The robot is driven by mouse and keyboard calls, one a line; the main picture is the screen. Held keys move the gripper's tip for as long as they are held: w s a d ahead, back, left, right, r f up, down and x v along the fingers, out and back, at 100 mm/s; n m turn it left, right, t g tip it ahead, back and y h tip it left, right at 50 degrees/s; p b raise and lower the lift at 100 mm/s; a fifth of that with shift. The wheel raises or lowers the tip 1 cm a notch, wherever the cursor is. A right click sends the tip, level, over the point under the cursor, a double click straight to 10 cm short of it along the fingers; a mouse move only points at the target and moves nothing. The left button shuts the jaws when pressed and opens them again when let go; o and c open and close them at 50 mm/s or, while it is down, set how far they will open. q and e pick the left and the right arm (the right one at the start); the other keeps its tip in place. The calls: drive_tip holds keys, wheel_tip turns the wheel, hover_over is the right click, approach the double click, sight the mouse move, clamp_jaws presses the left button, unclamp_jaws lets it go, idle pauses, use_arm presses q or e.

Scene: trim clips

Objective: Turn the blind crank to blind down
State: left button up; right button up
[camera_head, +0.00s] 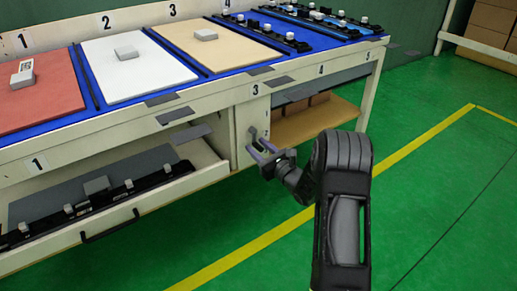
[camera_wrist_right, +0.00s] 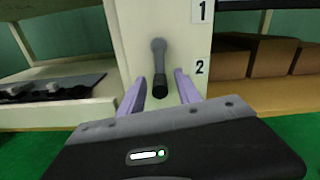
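The blind crank (camera_head: 253,133) is a small dark grey lever on the cream post of the workbench. In the right wrist view the crank (camera_wrist_right: 158,62) hangs down from its pivot, with a black knob at the lower end. Labels 1 and 2 sit to its right, 1 higher and 2 lower. My right gripper (camera_head: 257,148) is open in front of the post. Its purple fingers stand on either side of the knob in the right wrist view (camera_wrist_right: 159,78), with gaps showing on both sides. My left gripper is not in view.
The blue bench top (camera_head: 140,92) carries coloured boards and black strips with clips. An open drawer (camera_head: 135,200) juts out left of the post. A shelf with brown boxes (camera_head: 290,108) lies to its right. Green floor is clear at the right.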

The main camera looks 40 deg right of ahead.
clamp_jaws()
idle(0.3)
idle(0.3)
